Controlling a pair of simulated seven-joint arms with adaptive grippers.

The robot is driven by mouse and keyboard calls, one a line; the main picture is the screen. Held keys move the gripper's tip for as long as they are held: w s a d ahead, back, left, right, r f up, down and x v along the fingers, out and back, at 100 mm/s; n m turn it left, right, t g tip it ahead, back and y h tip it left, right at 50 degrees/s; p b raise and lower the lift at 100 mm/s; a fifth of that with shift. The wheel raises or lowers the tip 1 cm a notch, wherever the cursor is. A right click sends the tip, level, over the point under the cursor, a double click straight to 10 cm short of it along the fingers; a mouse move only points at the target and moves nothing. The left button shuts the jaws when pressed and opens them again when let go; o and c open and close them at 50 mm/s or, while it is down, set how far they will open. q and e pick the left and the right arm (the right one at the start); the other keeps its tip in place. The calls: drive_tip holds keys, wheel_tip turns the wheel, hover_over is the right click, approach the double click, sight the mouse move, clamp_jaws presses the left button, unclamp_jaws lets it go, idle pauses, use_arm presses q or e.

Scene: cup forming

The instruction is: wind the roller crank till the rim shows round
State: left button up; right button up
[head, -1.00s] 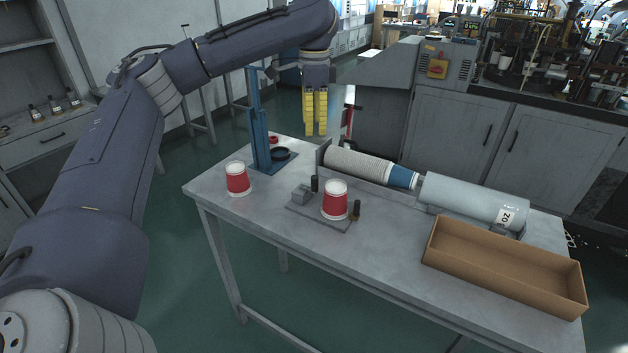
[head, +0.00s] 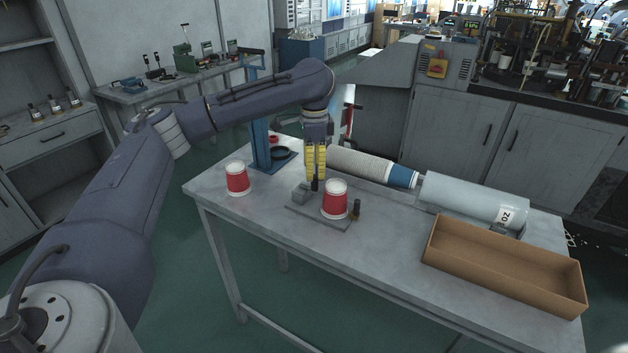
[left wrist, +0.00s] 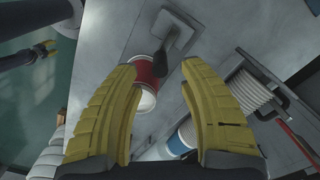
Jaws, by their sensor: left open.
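A red and white paper cup (head: 335,203) stands upright on the roller fixture, a small grey plate (head: 310,213) on the table. My left gripper (head: 316,182) is open, fingers down, at the dark knob just left of the cup. In the left wrist view the knob (left wrist: 160,66) shows between the fingertips, apart from or touching them I cannot tell. The rim's shape is too small to judge. My right gripper (left wrist: 45,48) seems to show small over the floor.
A second red cup (head: 237,178) stands at the table's left, before a blue stand (head: 262,143). A stack of cups (head: 365,165) leads to a grey tube (head: 475,200) at the back. An open cardboard box (head: 505,262) lies at the right. The table's front middle is clear.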

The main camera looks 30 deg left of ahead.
sight(314, 189)
use_arm(q)
drive_tip(key=shift+f, duration=2.15)
drive_tip(key=shift+c, duration=0.2)
clamp_jaws()
